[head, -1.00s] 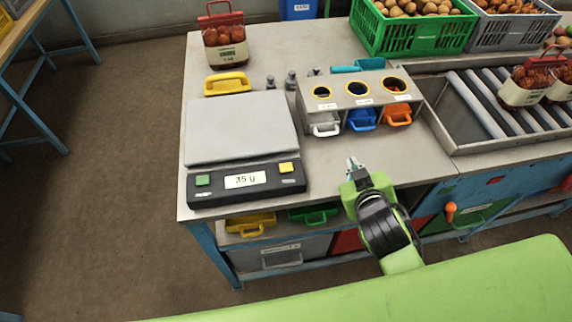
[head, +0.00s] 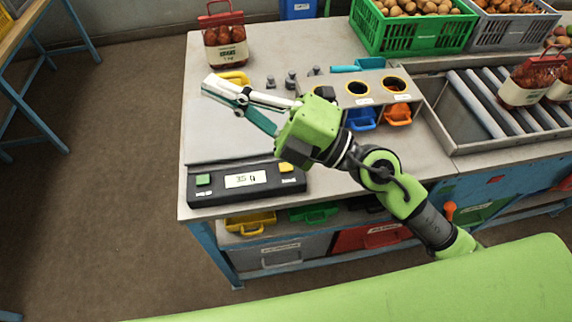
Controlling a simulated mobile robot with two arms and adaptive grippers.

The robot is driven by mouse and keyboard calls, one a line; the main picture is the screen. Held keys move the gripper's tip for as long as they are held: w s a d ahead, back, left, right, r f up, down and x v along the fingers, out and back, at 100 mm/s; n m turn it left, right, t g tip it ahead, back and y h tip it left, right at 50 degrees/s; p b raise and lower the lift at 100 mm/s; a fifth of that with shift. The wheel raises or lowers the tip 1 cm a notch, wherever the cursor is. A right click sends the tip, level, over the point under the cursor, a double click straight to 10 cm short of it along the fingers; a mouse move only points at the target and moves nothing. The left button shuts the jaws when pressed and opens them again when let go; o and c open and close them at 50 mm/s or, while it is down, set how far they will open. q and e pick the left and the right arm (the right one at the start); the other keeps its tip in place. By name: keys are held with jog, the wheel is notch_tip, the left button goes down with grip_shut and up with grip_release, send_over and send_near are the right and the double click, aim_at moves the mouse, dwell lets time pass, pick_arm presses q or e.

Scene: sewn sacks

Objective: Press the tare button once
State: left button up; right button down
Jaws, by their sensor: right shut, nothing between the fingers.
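The bench scale has a grey weighing plate (head: 215,140), empty where I can see it, and a black front panel (head: 222,192). The panel carries a green button (head: 203,180) at the left, a yellow button (head: 285,167) at the right and a display (head: 246,180) that seems to read 35 g. The small labels under the buttons are too small to read, so I cannot tell which is tare. My right gripper (head: 222,90) is shut and empty, above the back of the plate, pointing left. It is apart from both buttons. My left gripper is not in view.
A red net sack (head: 225,45) stands behind the scale. A sorting stand (head: 370,85) with holes and coloured scoops is to its right. A roller conveyor (head: 490,105) with sacks lies further right. A green crate (head: 410,35) of potatoes is behind.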

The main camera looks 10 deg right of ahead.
notch_tip(320, 180, down, 7)
jog(key=s+a+n+g+h, duration=0.1)
jog(key=a+n+g+h, duration=0.2)
jog(key=n+g, duration=0.15)
jog(key=t+h, duration=0.2)
jog(key=h, duration=0.9)
send_over(288, 168)
notch_tip(288, 168, down, 12)
jog(key=shift+f, duration=0.15)
jog(key=shift+d+f+g, duration=0.1)
jog(key=shift+g, duration=0.25)
notch_tip(288, 168, down, 8)
jog(key=b, duration=0.5)
jog(key=shift+f+b, duration=0.3)
jog(key=shift+b, duration=0.4)
jog(key=shift+f, duration=0.1)
jog(key=shift+f+b, duration=0.35)
jog(key=shift+b, duration=0.35)
